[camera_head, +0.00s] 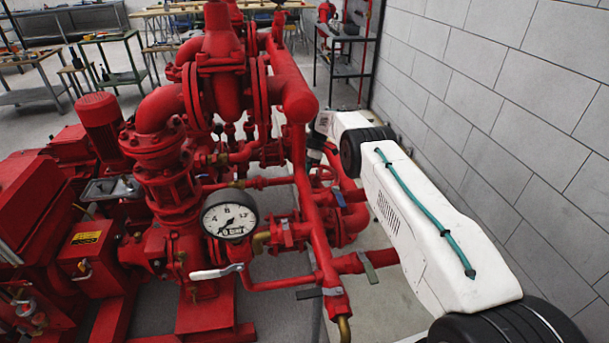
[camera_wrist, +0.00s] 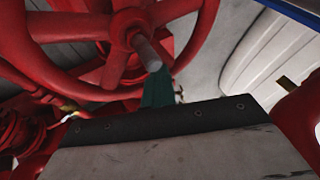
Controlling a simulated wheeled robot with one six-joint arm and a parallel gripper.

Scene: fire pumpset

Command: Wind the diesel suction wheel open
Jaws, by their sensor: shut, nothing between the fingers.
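A red spoked handwheel (camera_wrist: 112,72) fills the upper left of the wrist view. Its hub carries a bare grey stem end (camera_wrist: 148,54). My gripper (camera_wrist: 158,88) shows as a narrow teal piece just below the stem, in front of the lower part of the wheel. It is shut with nothing held. Whether it touches the rim or a spoke I cannot tell. In the head view my white arm reaches down behind the red pipework, and my gripper is hidden there. I cannot make out this wheel surely in the head view.
Red pump pipework (camera_head: 305,190) stands close left of my arm, with a pressure gauge (camera_head: 230,215) and a white-handled lever (camera_head: 216,271) in front. A grey block wall (camera_head: 500,110) stands to the right. Red pipe (camera_wrist: 300,115) also flanks the wrist view's right edge.

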